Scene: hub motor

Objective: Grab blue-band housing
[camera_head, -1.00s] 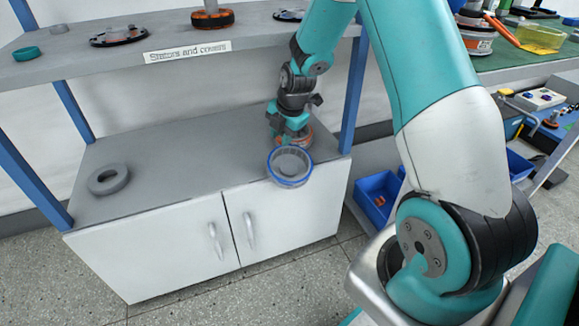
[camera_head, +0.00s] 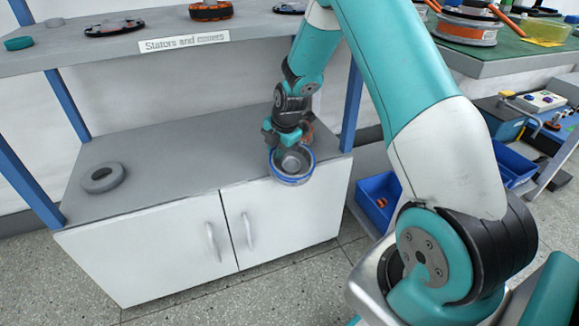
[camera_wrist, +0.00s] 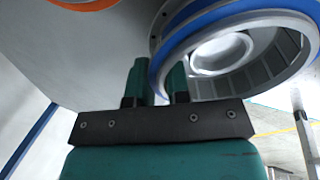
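The blue-band housing (camera_head: 291,180) is a grey ring-shaped part with a blue band, at the right front edge of the cabinet top in the head view. In the wrist view the housing (camera_wrist: 232,22) fills the upper right, its hollow interior facing the camera. My gripper (camera_head: 286,146) is at its rear left rim. In the wrist view the teal fingers of my gripper (camera_wrist: 158,82) stand close together, one on each side of the housing wall, and look shut on it. The exact contact is partly hidden by the rim.
An orange-band part (camera_wrist: 80,3) lies close behind. A grey ring (camera_head: 103,177) lies on the left of the cabinet top (camera_head: 180,170). The shelf above holds several parts and a label (camera_head: 184,43). A blue shelf post (camera_head: 352,105) stands just right of my gripper.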

